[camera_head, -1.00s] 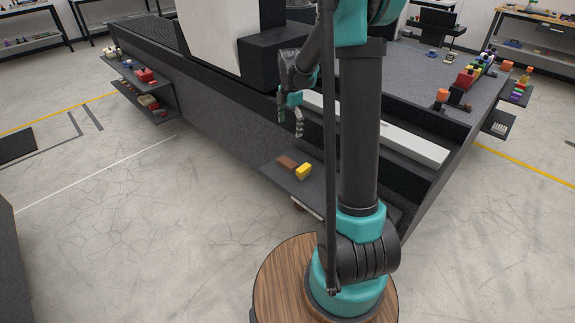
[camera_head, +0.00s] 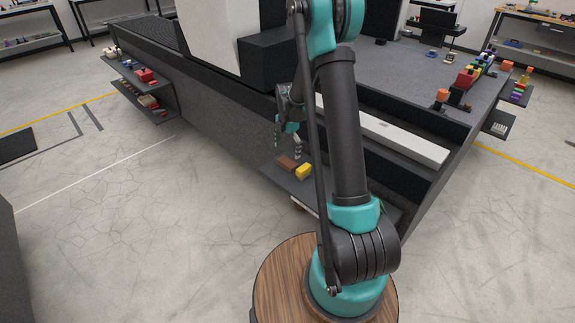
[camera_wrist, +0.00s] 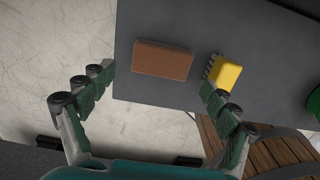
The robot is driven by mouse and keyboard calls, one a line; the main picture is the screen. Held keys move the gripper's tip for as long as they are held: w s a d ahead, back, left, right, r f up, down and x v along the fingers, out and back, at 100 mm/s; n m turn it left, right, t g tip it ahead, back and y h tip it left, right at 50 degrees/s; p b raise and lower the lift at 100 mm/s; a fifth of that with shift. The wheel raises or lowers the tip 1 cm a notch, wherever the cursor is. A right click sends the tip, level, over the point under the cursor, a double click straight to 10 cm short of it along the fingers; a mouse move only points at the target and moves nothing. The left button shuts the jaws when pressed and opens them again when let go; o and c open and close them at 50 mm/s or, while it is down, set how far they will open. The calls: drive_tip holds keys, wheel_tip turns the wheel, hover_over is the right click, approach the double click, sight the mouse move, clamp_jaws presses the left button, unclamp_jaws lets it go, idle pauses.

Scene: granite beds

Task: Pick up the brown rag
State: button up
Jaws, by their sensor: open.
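The brown rag (camera_head: 286,164) is a flat brown block-like piece on a low grey shelf at the side of the granite bed. In the wrist view the rag (camera_wrist: 163,60) lies ahead of the fingers, slightly left of centre, with nothing covering it. My gripper (camera_head: 286,148) is open and empty, just above the rag in the head view. In the wrist view the gripper's fingers (camera_wrist: 156,80) are spread wide to the left and right, with the rag between and beyond their tips.
A yellow-topped brush (camera_head: 304,171) lies close to the right of the rag on the grey shelf (camera_head: 312,188); it also shows in the wrist view (camera_wrist: 226,73). A green object (camera_wrist: 314,103) is at the right edge. The granite bed (camera_head: 220,125) rises behind the shelf.

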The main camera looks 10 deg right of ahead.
sight(287, 162)
drive_tip(key=shift+s+f, duration=0.2)
drive_tip(key=shift+f, duration=2.55)
drive_tip(key=c, duration=0.8)
drive_tip(key=shift+r, duration=0.1)
wheel_tip(287, 162, up, 20)
drive_tip(key=shift+f, duration=0.1)
